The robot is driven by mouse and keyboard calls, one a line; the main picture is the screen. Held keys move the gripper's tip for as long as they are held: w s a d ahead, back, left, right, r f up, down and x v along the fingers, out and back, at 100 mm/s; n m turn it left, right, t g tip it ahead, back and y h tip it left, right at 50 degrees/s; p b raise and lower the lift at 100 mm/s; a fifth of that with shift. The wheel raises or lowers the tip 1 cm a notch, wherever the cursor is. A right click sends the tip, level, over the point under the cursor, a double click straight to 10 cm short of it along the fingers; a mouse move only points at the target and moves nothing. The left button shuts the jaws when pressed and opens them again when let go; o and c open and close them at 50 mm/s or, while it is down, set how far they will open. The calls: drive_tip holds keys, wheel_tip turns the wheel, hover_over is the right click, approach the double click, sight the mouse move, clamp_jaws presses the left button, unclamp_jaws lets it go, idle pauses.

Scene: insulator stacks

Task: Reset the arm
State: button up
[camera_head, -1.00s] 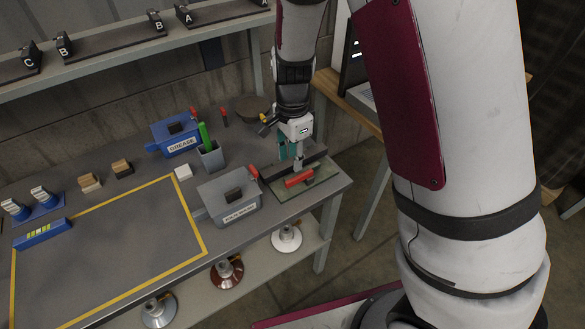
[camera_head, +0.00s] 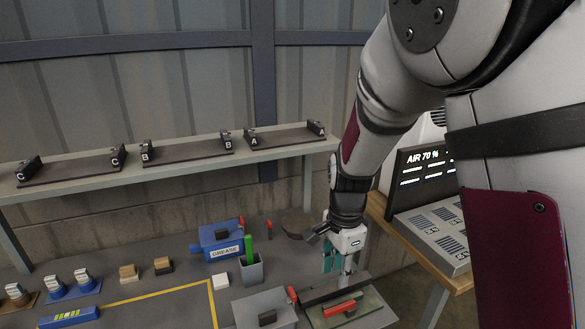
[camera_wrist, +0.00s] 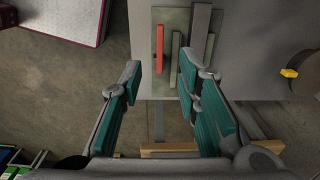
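My gripper (camera_head: 346,266) hangs above the right end of the grey workbench (camera_head: 158,318), over a flat plate (camera_head: 372,303) with a red-handled item (camera_head: 340,308) and dark bars. In the wrist view my gripper (camera_wrist: 160,78) shows two teal-padded fingers spread wide with nothing between them. The red item (camera_wrist: 159,48) lies below and beyond the fingertips, apart from them. My arm comes down from the upper right in the head view.
A blue GREASE box (camera_head: 222,240), a grey cup with a green item (camera_head: 250,270) and a grey box (camera_head: 265,308) stand left of the gripper. A wooden side table (camera_head: 455,278) with an AIR 70 % display (camera_head: 424,165) is at right. A shelf (camera_head: 190,163) spans the back.

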drive_tip(key=s+d+r+n+t+y, duration=0.1)
drive_tip(key=s+d+r+n, duration=0.1)
drive_tip(key=s+r+n, duration=0.4)
drive_tip(key=s+d+r+n+t, duration=0.1)
drive_tip(key=s+r, duration=0.2)
drive_tip(key=r, duration=0.5)
drive_tip(key=s+d+r+n+t, duration=0.1)
drive_tip(key=s+r+n, duration=0.1)
drive_tip(key=s, duration=0.4)
drive_tip(key=s+d+r+n+t+h, duration=0.1)
drive_tip(key=s+d+r+n+t, duration=0.1)
drive_tip(key=s+n, duration=0.3)
drive_tip(key=shift+s+d+r, duration=0.2)
drive_tip(key=shift+s+r, duration=0.35)
drive_tip(key=shift+s, duration=0.15)
